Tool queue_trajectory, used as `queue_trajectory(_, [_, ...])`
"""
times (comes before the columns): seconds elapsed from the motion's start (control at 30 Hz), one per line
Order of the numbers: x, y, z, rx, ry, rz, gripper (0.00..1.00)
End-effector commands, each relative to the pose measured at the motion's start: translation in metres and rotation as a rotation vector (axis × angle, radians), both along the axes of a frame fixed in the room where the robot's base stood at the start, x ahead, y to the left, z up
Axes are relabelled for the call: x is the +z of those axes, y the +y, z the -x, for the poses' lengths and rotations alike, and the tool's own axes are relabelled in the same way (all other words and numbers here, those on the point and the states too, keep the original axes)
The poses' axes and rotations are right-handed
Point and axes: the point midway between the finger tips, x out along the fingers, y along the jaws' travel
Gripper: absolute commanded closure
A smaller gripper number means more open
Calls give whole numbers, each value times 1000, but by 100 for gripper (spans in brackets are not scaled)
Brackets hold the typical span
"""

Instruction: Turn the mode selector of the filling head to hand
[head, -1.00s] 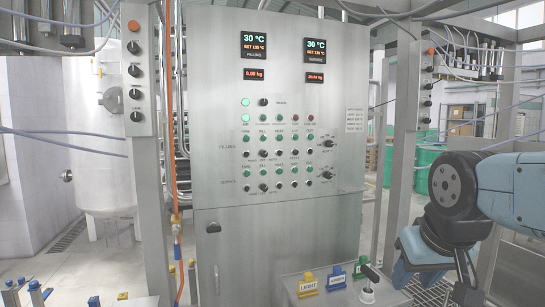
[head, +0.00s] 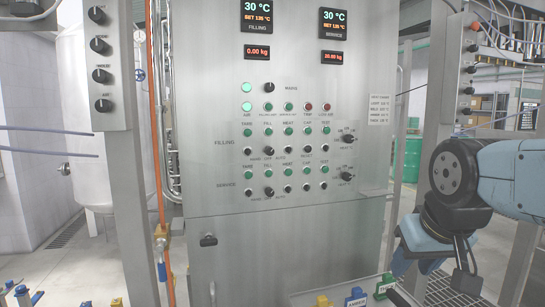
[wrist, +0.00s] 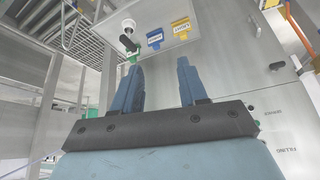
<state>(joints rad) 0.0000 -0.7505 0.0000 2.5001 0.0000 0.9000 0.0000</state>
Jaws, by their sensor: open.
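The grey control cabinet (head: 225,100) faces me in the head view. In its filling row, a black selector knob (head: 268,150) sits above small lettering that seems to read hand, off, auto. Its pointer direction is too small to tell. A similar knob (head: 268,191) sits lower, in the service row. My gripper (wrist: 158,85) is open and empty in the wrist view, its two blue fingers apart. In the head view my arm is at the right, and the gripper is low, right of and well away from the filling knob.
A shelf (head: 305,299) projects at the cabinet's foot, with yellow (head: 322,301), blue (head: 356,297) and green (head: 384,286) tags close to my gripper. A post with black knobs (head: 102,75) stands left, another post (head: 440,90) right. An orange pipe (head: 156,130) runs beside the cabinet.

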Motion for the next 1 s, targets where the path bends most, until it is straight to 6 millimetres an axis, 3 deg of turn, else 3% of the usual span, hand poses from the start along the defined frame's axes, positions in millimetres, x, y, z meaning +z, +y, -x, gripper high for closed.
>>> queue_trajectory(0.07, [0, 0, 0, 0, 0, 0, 56])
queue_trajectory(0.17, [1, 1, -3, 2, -6, 1, 47])
queue_trajectory(0.27, [2, 6, -18, 12, -40, 5, 42])
queue_trajectory(0.37, [5, 16, -49, 34, -112, 13, 42])
queue_trajectory(0.7, [20, 71, -186, 154, -498, 20, 42])
queue_trajectory(1.0, [32, 131, -272, 238, -849, -30, 42])
